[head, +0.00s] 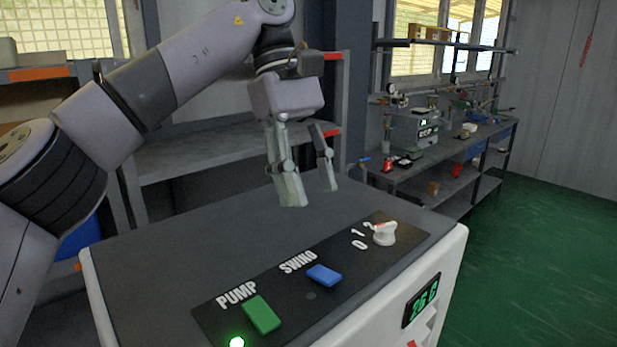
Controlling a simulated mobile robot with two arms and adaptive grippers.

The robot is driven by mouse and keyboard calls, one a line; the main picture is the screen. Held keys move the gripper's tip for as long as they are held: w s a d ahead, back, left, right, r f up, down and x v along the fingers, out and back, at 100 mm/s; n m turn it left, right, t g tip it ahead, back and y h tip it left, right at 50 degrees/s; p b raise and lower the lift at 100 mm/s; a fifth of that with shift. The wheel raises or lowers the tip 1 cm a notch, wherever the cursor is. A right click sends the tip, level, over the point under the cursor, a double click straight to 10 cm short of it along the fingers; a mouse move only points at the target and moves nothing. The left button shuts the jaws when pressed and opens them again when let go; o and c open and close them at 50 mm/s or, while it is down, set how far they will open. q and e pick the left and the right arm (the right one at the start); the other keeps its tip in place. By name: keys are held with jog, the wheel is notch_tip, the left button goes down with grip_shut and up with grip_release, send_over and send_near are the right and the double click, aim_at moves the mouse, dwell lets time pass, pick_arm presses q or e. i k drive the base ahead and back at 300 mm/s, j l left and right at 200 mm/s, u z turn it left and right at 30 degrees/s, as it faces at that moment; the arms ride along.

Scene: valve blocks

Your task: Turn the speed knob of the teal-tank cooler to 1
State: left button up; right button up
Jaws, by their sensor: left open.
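The cooler's dark top (190,240) fills the lower middle of the head view, with a white body below it. The white speed knob (384,234) sits at the far right end of the black control panel (345,262), beside the marks 0, 1 and 2. Its exact pointing direction is hard to tell. No teal tank can be made out. My left gripper (312,197) is open and empty above the cooler top, behind and to the left of the knob, apart from it. My right gripper does not show.
On the panel are a green PUMP switch (262,314), a blue SWING switch (323,275) and a lit green lamp (237,342). A green display (421,300) is on the cooler's side. A workbench (430,160) with equipment stands behind right. The green floor (540,260) at right is clear.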

aim_at(384, 235)
jog(key=k+l, duration=0.25)
jog(key=l, duration=0.15)
jog(key=k+l, duration=0.55)
jog(key=l, duration=0.25)
jog(key=k+l, duration=0.25)
jog(key=l, duration=0.15)
